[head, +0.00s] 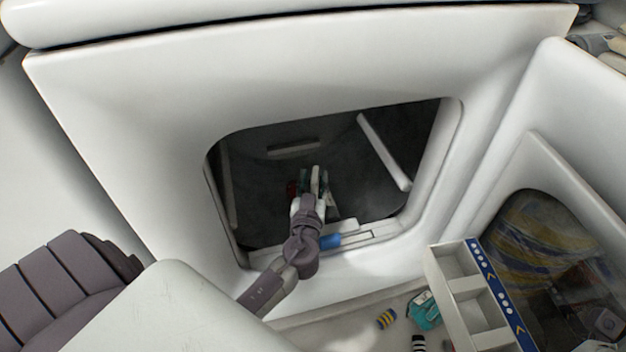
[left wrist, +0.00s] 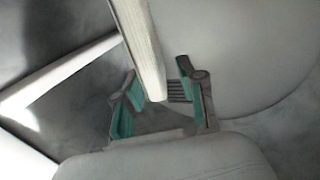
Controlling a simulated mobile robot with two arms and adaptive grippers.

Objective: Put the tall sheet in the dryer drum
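The dryer drum (head: 350,165) is open in front of me, seen through the squarish opening in a white front. It is dark grey inside, with pale ribs. My left arm reaches in through the opening. My left gripper (head: 312,182), with teal fingers, is inside the drum. In the left wrist view its fingers (left wrist: 160,100) stand apart. A long pale bar (left wrist: 142,45) shows between them; I cannot tell whether it is a drum rib or the sheet. I cannot make out the tall sheet for certain in either view. My right gripper does not show.
A pale rib (head: 383,150) slants along the drum's right side. At lower right stand a white compartment box (head: 458,262), a teal item (head: 425,310) and a small yellow-blue piece (head: 387,319). A windowed door panel (head: 560,160) is further right.

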